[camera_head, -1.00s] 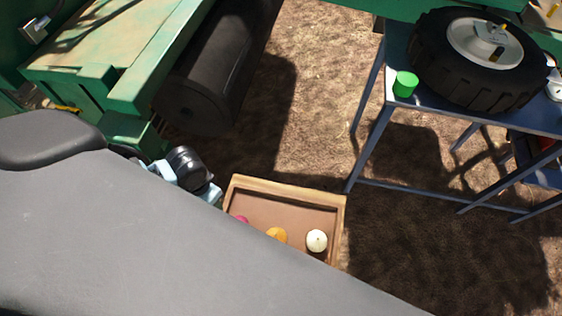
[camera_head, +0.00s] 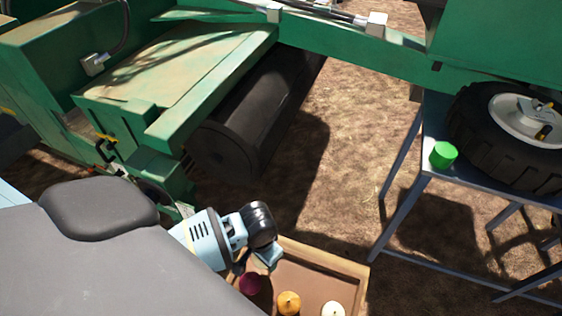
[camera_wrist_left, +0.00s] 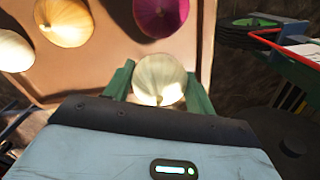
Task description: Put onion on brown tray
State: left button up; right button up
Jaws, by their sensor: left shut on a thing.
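The brown tray (camera_head: 327,258) is at the bottom of the head view, partly cut off. In it are a purple onion (camera_head: 250,283), a yellow onion (camera_head: 289,302) and a white onion (camera_head: 332,309). My left gripper (camera_wrist_left: 160,82) is shut on a pale onion (camera_wrist_left: 158,72), its green fingers on either side. In the left wrist view this onion overlaps the tray's near right corner, close to the purple onion (camera_wrist_left: 161,14); its height above the tray is unclear. In the head view my left wrist hides the held onion. My right gripper is not in view.
A blue table (camera_head: 432,150) with a green cup-like object (camera_head: 443,155) and a large tire (camera_head: 512,140) stands at the right. A green machine (camera_head: 175,70) with a black roller (camera_head: 245,130) is behind the tray. Bare ground lies between them.

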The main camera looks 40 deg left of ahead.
aim_at(280, 269)
pick_arm(q)
jog(key=d, duration=0.1)
jog(key=w+d, duration=0.2)
jog(key=d, duration=0.1)
jog(key=shift+f+b, duration=0.2)
jog(key=shift+b, duration=0.1)
jog(key=shift+w+d, duration=0.1)
jog(key=shift+w, duration=0.05)
jog(key=shift+f+b, duration=0.65)
jog(key=shift+f, duration=1.35)
jog(key=o, duration=1)
jog(key=shift+o, duration=0.2)
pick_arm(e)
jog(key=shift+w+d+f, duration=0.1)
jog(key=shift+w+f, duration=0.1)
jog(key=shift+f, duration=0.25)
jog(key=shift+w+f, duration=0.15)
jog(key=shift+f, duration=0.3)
pick_arm(q)
jog(key=shift+r, duration=0.15)
